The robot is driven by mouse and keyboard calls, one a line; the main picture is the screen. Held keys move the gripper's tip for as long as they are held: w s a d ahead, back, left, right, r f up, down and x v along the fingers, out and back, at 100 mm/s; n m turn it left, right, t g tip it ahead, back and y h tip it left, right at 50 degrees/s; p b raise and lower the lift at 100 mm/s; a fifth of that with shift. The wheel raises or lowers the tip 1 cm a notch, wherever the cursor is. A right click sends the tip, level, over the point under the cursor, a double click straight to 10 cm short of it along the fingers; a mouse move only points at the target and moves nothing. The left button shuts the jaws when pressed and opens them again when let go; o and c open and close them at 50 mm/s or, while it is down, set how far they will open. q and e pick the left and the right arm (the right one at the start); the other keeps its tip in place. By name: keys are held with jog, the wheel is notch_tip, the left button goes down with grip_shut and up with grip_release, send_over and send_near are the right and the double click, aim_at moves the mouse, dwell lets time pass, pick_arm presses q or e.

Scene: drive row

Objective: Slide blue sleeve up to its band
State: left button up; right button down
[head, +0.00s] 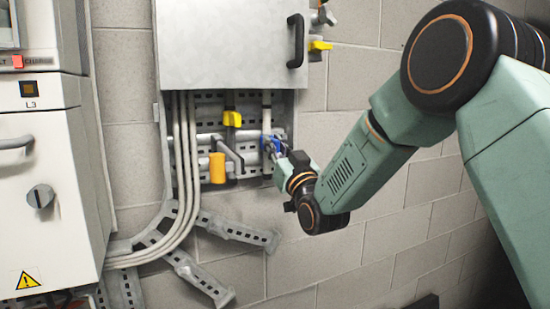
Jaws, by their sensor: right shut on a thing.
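The blue sleeve (267,144) sits around a light vertical pipe (266,112) under the grey wall cabinet. My right gripper (275,146) reaches in from the right and is shut on the blue sleeve, hiding part of it. I cannot make out a band on the pipe clearly. My left gripper is not in view.
A yellow fitting (232,119) and an orange-yellow cylinder (217,168) are close on the left. The grey cabinet (228,45) with a black handle (295,41) hangs directly above. Grey cables (185,200) run down left. The block wall at lower right is clear.

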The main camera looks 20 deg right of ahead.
notch_tip(320, 180, up, 6)
jog(key=shift+r+p, duration=0.1)
jog(key=shift+p, duration=0.85)
jog(key=shift+r, duration=0.45)
jog(key=c, duration=1.7)
grip_release()
jog(key=shift+r, duration=0.1)
jog(key=o, duration=0.4)
jog(key=shift+f, duration=0.2)
jog(key=shift+s+f, duration=0.1)
jog(key=v, duration=1.1)
jog(key=shift+s+f, duration=0.15)
jog(key=shift+s, duration=0.2)
